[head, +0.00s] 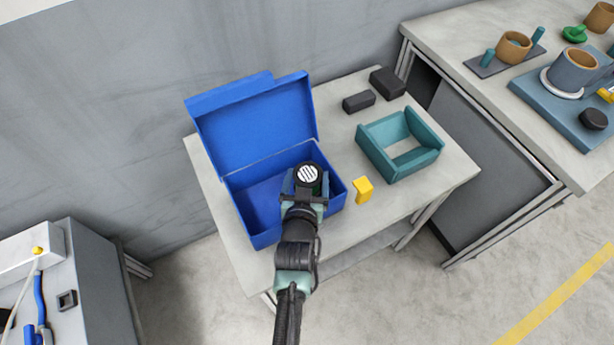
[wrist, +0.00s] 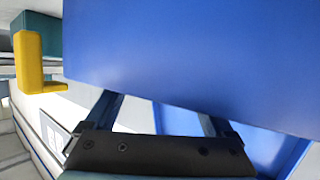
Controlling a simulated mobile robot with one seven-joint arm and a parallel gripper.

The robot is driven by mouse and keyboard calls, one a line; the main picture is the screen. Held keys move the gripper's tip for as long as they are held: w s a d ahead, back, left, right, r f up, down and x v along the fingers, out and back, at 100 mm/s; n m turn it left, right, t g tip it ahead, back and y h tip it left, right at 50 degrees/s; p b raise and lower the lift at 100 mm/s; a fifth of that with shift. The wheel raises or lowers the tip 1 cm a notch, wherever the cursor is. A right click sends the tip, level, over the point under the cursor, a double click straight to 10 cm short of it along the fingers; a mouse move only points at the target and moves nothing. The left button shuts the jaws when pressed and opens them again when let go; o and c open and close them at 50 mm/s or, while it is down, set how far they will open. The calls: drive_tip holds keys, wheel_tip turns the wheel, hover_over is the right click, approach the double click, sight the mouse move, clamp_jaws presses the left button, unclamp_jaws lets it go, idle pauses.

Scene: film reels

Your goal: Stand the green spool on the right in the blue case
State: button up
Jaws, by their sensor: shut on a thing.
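The blue case (head: 256,162) stands on the table with its lid raised at the back. My gripper (head: 309,189) is at the right part of the case, reaching over its front. It is shut on a dark round spool (head: 309,174) with a striped white face, and a sliver of green shows beside it. I cannot tell whether the spool touches the case floor. In the wrist view the blue case wall (wrist: 200,55) fills much of the picture and hides the fingertips and the spool.
A yellow block (head: 363,190) stands just right of the case; it also shows in the wrist view (wrist: 32,62). A teal open box (head: 428,158) and two dark blocks (head: 359,102) (head: 388,83) are farther right. A second bench at upper right holds pots.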

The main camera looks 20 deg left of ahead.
drive_tip(key=o, duration=1.3)
drive_tip(key=shift+o, duration=0.2)
drive_tip(key=shift+r+p, duration=0.65)
drive_tip(key=shift+p, duration=0.05)
drive_tip(key=v, duration=1.2)
drive_tip(key=shift+p, duration=0.4)
